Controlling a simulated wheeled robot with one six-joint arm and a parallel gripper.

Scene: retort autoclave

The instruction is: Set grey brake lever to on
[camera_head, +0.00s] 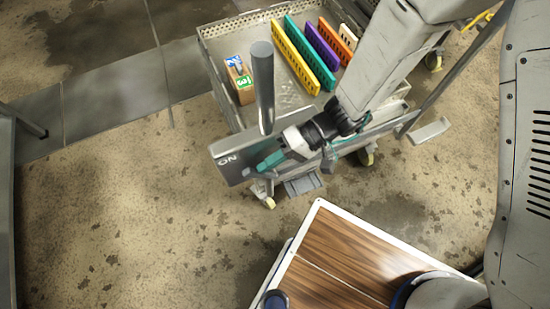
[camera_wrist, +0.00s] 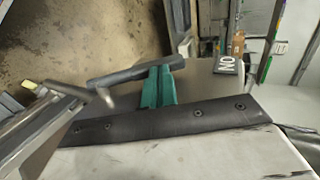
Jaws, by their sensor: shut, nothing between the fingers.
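The grey brake lever (camera_head: 264,88) shows in the head view as a thick grey cylinder above a grey panel (camera_head: 234,172) on the cart's near side. The panel bears an ON label (camera_head: 227,160). My gripper (camera_head: 264,163) has teal fingers, shut and empty, just below the lever's lower end. In the wrist view, the shut teal fingers (camera_wrist: 162,72) are close to a dark grey bar (camera_wrist: 125,76), which appears to be the lever. I cannot tell whether they touch. The ON label (camera_wrist: 228,63) is to their right.
The wire-sided cart (camera_head: 222,88) holds several coloured slatted pieces (camera_head: 310,55) and a small carton (camera_head: 240,80). A wood-topped surface (camera_head: 325,262) is at the lower right. Stained floor (camera_head: 110,215) is open at the left.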

